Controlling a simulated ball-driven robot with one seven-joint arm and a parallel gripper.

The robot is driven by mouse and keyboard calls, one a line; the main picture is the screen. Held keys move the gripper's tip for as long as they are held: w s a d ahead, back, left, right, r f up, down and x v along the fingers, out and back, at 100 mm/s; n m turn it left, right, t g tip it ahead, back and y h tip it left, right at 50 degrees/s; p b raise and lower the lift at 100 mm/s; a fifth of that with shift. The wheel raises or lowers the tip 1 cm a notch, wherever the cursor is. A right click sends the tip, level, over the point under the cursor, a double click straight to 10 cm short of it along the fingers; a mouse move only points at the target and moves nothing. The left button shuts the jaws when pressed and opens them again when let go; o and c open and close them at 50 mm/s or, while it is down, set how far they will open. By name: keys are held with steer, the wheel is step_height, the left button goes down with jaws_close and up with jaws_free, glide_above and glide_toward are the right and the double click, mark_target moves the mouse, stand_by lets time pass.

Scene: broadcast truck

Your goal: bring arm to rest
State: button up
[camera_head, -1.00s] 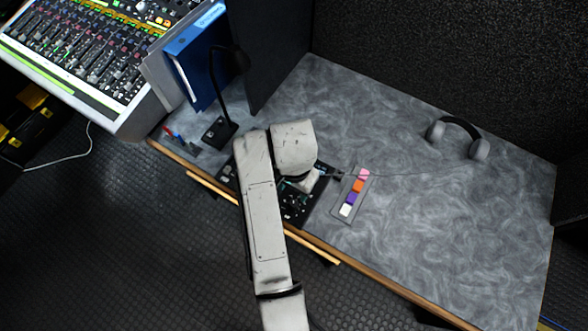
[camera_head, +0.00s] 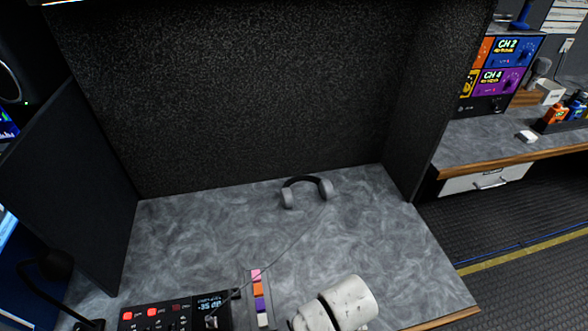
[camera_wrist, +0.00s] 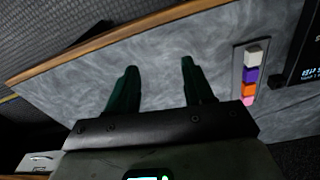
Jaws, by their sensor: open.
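My gripper (camera_wrist: 158,80) shows in the wrist view with its two dark green fingers apart and nothing between them. It hangs over the grey marbled desk (camera_wrist: 90,60), near the desk's wooden front edge. In the head view only a pale part of my arm (camera_head: 348,302) shows at the bottom, right of the colored blocks; the fingers are hidden there.
A strip of colored blocks (camera_head: 258,288) lies beside a black control panel (camera_head: 180,312); the strip also shows in the wrist view (camera_wrist: 250,75). Grey headphones (camera_head: 307,190) rest at the back. Dark partitions (camera_head: 240,90) enclose the desk. The desk's right side is clear.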

steer(key=s+d+r+m, duration=0.1)
steer(key=s+d+r, duration=0.2)
steer(key=s+d, duration=1.3)
steer(key=shift+d+r+m, duration=0.15)
steer(key=shift+d+m, duration=0.25)
steer(key=shift+d, duration=0.85)
steer(key=shift+c, duration=0.2)
